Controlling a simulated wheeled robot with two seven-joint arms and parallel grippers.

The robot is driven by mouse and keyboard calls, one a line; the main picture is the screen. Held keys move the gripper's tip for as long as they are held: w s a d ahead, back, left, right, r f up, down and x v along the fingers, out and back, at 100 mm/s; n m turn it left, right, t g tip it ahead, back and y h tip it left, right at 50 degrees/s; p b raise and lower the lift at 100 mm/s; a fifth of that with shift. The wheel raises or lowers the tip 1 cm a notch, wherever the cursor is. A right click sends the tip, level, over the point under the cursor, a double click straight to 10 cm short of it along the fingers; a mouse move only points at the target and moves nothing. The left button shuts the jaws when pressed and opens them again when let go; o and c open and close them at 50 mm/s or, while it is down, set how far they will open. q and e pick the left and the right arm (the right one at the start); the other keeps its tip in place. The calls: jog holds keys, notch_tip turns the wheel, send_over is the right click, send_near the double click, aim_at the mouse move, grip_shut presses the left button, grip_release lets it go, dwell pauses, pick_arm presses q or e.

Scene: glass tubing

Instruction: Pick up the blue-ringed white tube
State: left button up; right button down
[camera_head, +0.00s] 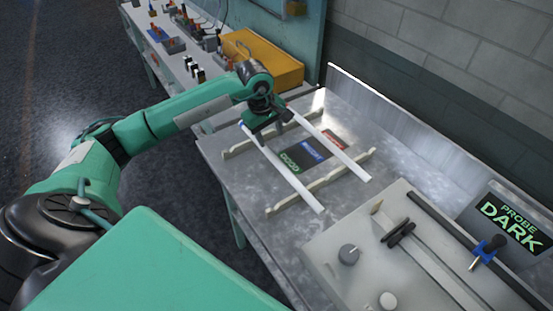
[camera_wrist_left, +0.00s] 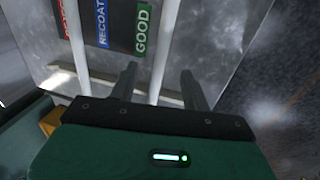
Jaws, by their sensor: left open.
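Two white tubes lie side by side across two notched cream rails on the metal bench. The left tube (camera_head: 285,171) is the one by my left gripper (camera_head: 262,132); the right tube (camera_head: 336,147) lies beyond the labels. I cannot make out a blue ring on either. My left gripper is open, over the far end of the left tube. In the left wrist view, this tube (camera_wrist_left: 166,45) shows between the two fingers (camera_wrist_left: 159,69), and the other tube (camera_wrist_left: 76,45) lies to the left. I cannot tell whether the fingers touch the tube. My right gripper is not in view.
Green, blue and red label plates (camera_head: 312,150) lie between the tubes. The notched rails (camera_head: 285,206) support both tubes. A test unit (camera_head: 375,250) with a "PROBE DARK" display (camera_head: 512,223) stands at the right. A yellow box (camera_head: 262,58) stands on the back bench, behind my left arm.

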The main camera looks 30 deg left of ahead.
pick_arm(q)
jog(key=p, duration=0.1)
send_over(275, 159)
jog(key=f, duration=0.5)
jog(key=shift+s+a+f, duration=0.1)
jog(key=shift+s+f, duration=0.05)
jog(key=shift+s, duration=0.1)
jog(key=shift+f+p, duration=0.4)
jog(key=shift+p, duration=0.1)
notch_tip(275, 159, down, 4)
jog(key=shift+p, duration=1.2)
jog(key=shift+w+f, duration=0.15)
jog(key=shift+f, duration=0.2)
jog(key=shift+c, duration=0.5)
grip_shut()
